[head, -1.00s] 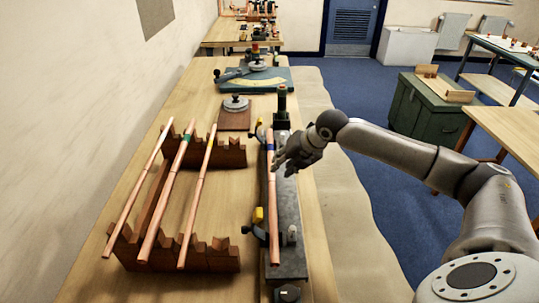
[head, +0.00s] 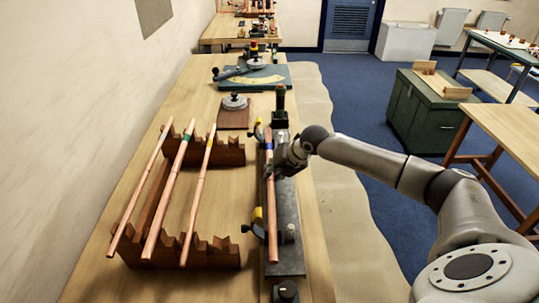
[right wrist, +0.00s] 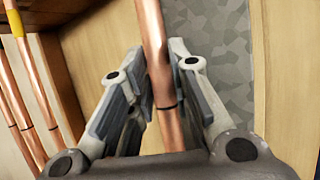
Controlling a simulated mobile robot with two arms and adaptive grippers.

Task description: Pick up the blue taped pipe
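The blue taped pipe (head: 271,205) is a copper pipe lying lengthwise on a grey metal fixture (head: 290,208). Its blue band shows near its far end in the head view. My right gripper (head: 273,170) is at this pipe, a little nearer than the band. In the right wrist view the pipe (right wrist: 155,50) runs between the two fingers (right wrist: 158,85), with a finger close on each side. A thin dark ring shows on the pipe there. I cannot tell whether the fingers press on it. My left gripper is not in view.
A wooden rack (head: 200,252) left of the fixture holds three copper pipes, the middle one with a green band (head: 186,138). Clamps with yellow parts (head: 258,214) sit beside the fixture. A dark post (head: 281,104) stands at its far end.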

